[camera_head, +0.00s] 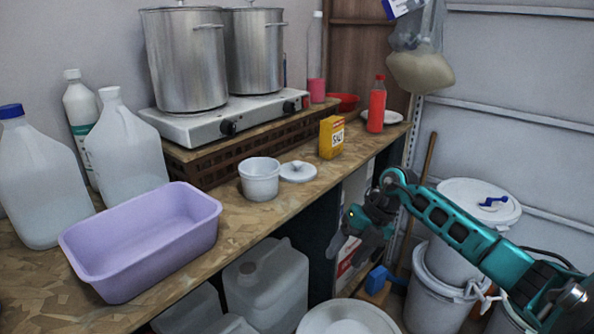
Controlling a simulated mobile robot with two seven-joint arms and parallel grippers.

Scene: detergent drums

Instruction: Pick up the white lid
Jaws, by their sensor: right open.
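A small round white lid (298,172) with a knob lies on the wooden counter, just right of a white lidless pot (260,180). Another white lid (480,200), with a blue item on it, covers a large drum at the right. My right gripper (348,246) is open and empty. It appears in front of the counter's edge, below and to the right of the small lid, and points down. It is apart from both lids. My left gripper is not in view.
A yellow salt box (331,137) stands just beyond the lid. A purple basin (142,240) and several jugs are at the left. Two steel pots stand on a stove (215,122). A red bottle (377,104) is farther back. White containers stand on the floor below.

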